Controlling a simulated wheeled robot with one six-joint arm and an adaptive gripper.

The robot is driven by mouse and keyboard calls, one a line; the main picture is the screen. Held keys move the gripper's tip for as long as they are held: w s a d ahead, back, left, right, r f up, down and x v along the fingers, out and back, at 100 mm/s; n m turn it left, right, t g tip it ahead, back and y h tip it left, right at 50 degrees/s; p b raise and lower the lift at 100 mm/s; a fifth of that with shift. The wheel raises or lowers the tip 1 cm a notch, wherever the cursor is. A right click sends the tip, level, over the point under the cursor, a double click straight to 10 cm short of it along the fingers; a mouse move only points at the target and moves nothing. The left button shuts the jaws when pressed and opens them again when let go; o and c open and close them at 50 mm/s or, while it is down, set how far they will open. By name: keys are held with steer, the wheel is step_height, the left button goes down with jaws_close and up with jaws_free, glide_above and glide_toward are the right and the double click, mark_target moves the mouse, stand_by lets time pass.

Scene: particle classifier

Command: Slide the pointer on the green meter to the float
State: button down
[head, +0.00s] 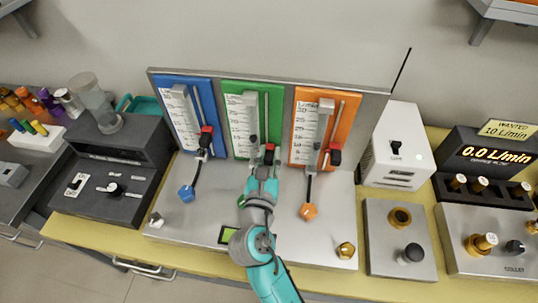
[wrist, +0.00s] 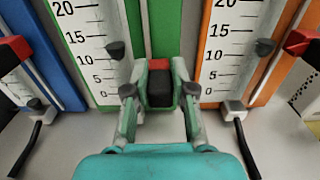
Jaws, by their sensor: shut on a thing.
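The green meter (head: 229,92) stands in the middle of the panel between the blue and orange meters. Its dark float (head: 253,139) sits low in the clear tube; in the wrist view the float (wrist: 116,50) is near the 10 mark. The red and black pointer (head: 269,150) is on the rail right of the tube. It also shows in the wrist view (wrist: 160,88), a little lower in the picture than the float. My gripper (head: 263,163) is shut on the pointer, with one finger on each side of it in the wrist view (wrist: 159,82).
The blue meter (head: 171,90) and orange meter (head: 348,100) have their own pointers. An orange knob (head: 309,212) and a blue knob (head: 187,193) are on the panel base. A white box (head: 398,146) and a display reading 0.0 L/min (head: 494,154) stand to the right.

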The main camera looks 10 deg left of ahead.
step_height(320, 180, up, 3)
steer(key=shift+r, duration=0.2)
steer(key=c, duration=1)
jaws_free()
steer(key=shift+o, duration=0.2)
steer(key=shift+s, duration=0.1)
steer(key=s, duration=1.1)
steer(key=shift+s+a, duration=0.2)
steer(key=shift+s, duration=0.2)
